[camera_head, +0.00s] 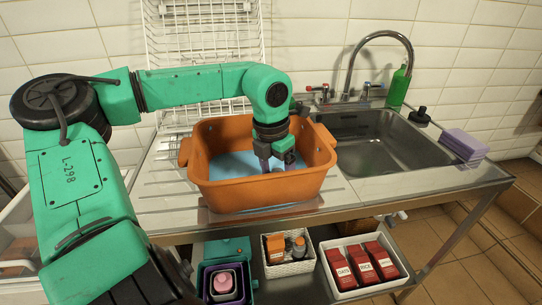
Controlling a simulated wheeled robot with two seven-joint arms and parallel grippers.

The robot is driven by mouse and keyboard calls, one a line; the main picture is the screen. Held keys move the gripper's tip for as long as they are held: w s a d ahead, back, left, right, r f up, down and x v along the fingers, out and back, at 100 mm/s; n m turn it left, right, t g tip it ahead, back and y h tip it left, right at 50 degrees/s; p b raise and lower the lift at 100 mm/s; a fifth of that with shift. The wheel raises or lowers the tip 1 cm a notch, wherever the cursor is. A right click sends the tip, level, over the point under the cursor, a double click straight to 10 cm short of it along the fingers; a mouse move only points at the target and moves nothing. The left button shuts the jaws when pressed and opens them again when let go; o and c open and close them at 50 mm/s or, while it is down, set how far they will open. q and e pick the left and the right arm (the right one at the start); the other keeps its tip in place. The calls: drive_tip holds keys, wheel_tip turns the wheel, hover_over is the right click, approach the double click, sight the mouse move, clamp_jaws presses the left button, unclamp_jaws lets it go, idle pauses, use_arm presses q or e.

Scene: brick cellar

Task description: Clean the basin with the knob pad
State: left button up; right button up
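The orange basin (262,192) stands on the counter left of the sink, with a light blue surface (232,165) inside. My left gripper (277,165) reaches down into the basin from above. Its two fingers appear spread apart, with nothing clearly visible between them. A small black piece with a round knob on top (419,117) sits on the sink's right rim and looks like the knob pad. It is well to the right of my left gripper and apart from it. My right gripper is not in view.
The metal sink (378,143) has a curved faucet (383,42). A green bottle (398,88) stands behind it and stacked purple sponges (463,144) lie right of it. A white wire rack (205,45) stands behind the basin. Bins with red boxes (362,262) sit below.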

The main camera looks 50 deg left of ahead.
use_arm(q)
drive_tip(key=shift+w+d+f, duration=0.1)
drive_tip(key=shift+w+d, duration=0.15)
drive_tip(key=shift+w, duration=0.7)
drive_tip(key=shift+w+a+p, duration=0.3)
drive_tip(key=shift+w+p, duration=0.05)
drive_tip(key=shift+w, duration=0.05)
drive_tip(key=shift+w+a, duration=0.3)
drive_tip(key=shift+w, duration=0.3)
drive_tip(key=shift+w+a, duration=0.3)
drive_tip(key=shift+w, duration=0.3)
drive_tip(key=shift+w+a, duration=0.3)
drive_tip(key=shift+w, duration=0.3)
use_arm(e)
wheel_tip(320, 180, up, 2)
use_arm(q)
drive_tip(key=shift+r+p, duration=0.2)
drive_tip(key=shift+p, duration=0.1)
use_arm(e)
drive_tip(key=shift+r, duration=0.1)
use_arm(q)
wheel_tip(320, 180, up, 6)
drive_tip(key=p, duration=0.4)
drive_tip(key=shift+f, duration=0.1)
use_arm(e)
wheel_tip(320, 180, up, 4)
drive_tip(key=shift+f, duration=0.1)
